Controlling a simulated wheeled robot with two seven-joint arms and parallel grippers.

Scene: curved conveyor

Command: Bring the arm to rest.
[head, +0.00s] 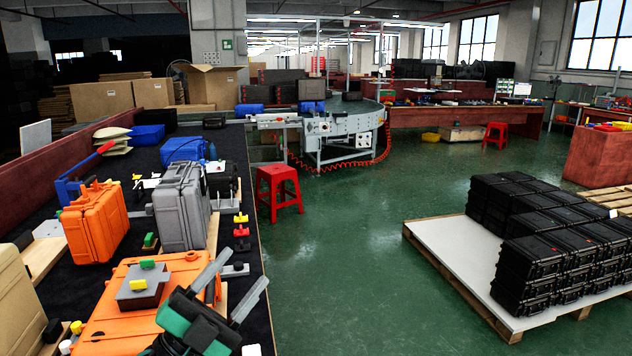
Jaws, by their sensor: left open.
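My left gripper (244,268) is at the bottom of the head view, with a black and teal body and two grey fingers spread apart. It is open, and nothing shows between the fingers. It is over the right edge of the dark workbench (262,322), beside an orange case (110,325) lying flat. A grey block (146,292) with green and yellow pieces sits on that case. My right gripper does not show.
An upright orange case (95,225) and a grey case (182,210) stand farther along the bench. A red stool (278,188) is beside the bench. Black cases (540,270) are stacked on a pallet (455,262) at right. Green floor between is clear. The conveyor (345,125) is behind.

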